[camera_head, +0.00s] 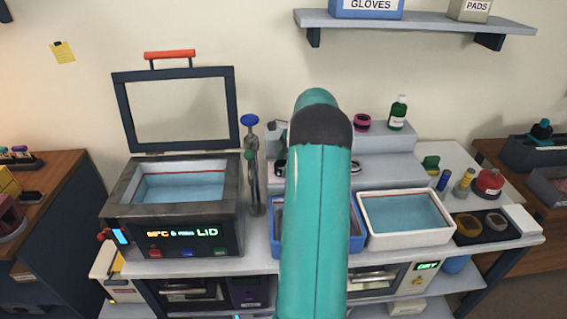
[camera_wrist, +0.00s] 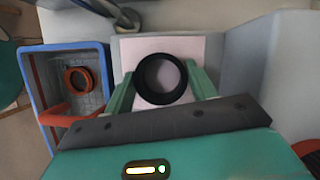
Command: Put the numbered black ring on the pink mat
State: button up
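The black ring (camera_wrist: 158,99) is in the wrist view, between the two green fingers of my gripper (camera_wrist: 161,76). The fingertips appear to press on its left and right sides. No numbers can be read on it. A pale pink mat (camera_wrist: 138,46) lies beneath the ring and shows around it and through its hole. I cannot tell whether the ring touches the mat or is held just above it. In the head view my arm covers the gripper, and I cannot make out the mat.
A blue-rimmed tray (camera_wrist: 48,48) with an orange ring (camera_wrist: 78,80) lies left of the mat. Grey step walls (camera_wrist: 240,65) rise at right. In the head view, a white water tray (camera_head: 407,245) and a lidded bath (camera_head: 124,190) flank my arm.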

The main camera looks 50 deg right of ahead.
jog(key=o, duration=0.4)
jog(key=shift+c, duration=0.2)
jog(key=shift+r, duration=0.15)
jog(key=v, duration=1.2)
